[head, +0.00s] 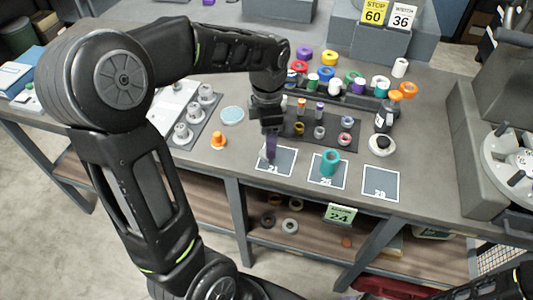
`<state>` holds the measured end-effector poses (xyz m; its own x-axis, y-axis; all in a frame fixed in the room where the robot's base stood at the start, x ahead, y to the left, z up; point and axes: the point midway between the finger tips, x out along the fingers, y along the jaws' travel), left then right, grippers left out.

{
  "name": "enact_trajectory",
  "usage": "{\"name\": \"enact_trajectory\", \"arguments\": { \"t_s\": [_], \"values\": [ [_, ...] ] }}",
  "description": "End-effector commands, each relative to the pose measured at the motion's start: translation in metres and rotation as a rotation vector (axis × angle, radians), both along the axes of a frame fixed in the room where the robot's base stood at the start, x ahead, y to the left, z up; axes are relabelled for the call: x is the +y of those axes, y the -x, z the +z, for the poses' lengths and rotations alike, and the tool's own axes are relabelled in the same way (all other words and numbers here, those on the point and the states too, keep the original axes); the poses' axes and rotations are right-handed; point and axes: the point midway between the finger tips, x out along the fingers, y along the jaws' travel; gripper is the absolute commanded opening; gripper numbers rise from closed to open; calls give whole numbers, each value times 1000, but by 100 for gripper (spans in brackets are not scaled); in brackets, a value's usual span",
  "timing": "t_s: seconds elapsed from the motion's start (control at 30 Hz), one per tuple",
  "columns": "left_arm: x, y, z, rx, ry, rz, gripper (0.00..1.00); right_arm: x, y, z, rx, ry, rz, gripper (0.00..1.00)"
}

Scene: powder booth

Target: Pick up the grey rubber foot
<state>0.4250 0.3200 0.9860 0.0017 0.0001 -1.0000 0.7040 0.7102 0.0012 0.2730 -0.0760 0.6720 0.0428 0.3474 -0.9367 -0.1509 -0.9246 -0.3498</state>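My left gripper (271,147) points down over the card marked 21 (283,168), at the front of the bench. A small pale grey piece (263,154) shows just left of its fingertips; it may be the grey rubber foot, but the fingers partly cover it. The fingers are seen edge-on, so their gap and any hold on the piece cannot be told. A small grey ring-like part (319,132) lies on the dark mat (335,142) behind. My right gripper is not in view.
A teal roll (330,163) stands on the middle card; the right card (381,184) is bare. An orange part (218,140) and a pale blue disc (232,115) lie left. A dark bottle (384,117) and a white-and-black roll (382,145) stand right. Coloured rolls crowd behind.

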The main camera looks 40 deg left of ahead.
Motion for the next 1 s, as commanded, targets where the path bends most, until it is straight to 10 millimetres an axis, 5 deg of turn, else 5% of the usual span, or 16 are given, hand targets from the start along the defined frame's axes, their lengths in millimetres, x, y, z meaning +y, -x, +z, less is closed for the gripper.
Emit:
{"name": "enact_trajectory", "arguments": {
  "t_s": [0.33,1.0],
  "values": [
    [0,0,-44,4,0,1,61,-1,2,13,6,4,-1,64],
    [0,0,-46,1,0,0,58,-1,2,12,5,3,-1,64]
  ]
}}
